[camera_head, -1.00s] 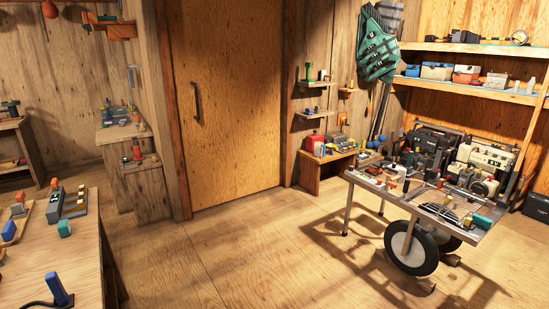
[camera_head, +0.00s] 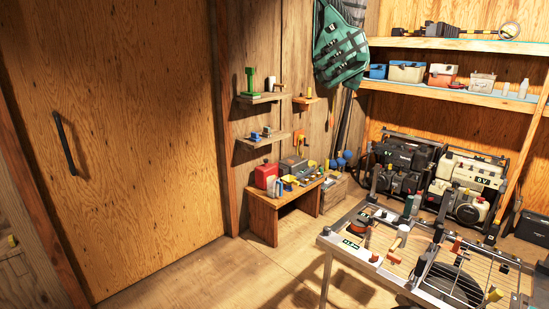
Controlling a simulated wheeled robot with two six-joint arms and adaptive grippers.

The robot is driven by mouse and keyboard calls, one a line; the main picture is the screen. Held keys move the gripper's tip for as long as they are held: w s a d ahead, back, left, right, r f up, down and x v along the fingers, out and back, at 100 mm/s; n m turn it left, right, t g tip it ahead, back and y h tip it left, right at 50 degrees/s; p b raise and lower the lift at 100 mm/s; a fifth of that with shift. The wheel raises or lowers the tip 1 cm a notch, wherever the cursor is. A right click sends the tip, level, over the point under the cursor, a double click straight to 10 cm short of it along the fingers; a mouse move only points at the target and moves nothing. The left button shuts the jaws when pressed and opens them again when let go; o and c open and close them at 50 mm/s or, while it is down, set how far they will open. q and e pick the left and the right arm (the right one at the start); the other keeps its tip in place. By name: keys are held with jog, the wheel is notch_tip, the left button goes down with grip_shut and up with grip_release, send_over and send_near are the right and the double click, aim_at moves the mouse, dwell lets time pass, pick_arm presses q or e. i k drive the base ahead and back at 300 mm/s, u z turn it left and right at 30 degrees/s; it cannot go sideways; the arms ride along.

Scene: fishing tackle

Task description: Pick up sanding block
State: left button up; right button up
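I cannot pick out a sanding block for certain in the head view; the small items are too small to tell apart. Several small tools lie on the metal-framed cart (camera_head: 325,240) at the lower right, among them a round orange and dark item (camera_head: 358,226) and a pale-headed tool (camera_head: 400,236). More small items sit on a low wooden bench (camera_head: 264,213) by the wall. Neither of my grippers is in view.
A closed wooden door (camera_head: 120,130) fills the left. Generators (camera_head: 465,190) stand behind the cart, under long shelves (camera_head: 450,88) with boxes. A green vest (camera_head: 340,48) hangs on the wall. Floor (camera_head: 215,272) is clear left of the cart.

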aim_at(255, 137)
jog(key=u, duration=0.2)
jog(key=i, duration=2.95)
jog(key=u, duration=0.55)
jog(key=i, duration=1.2)
jog(key=u, duration=0.2)
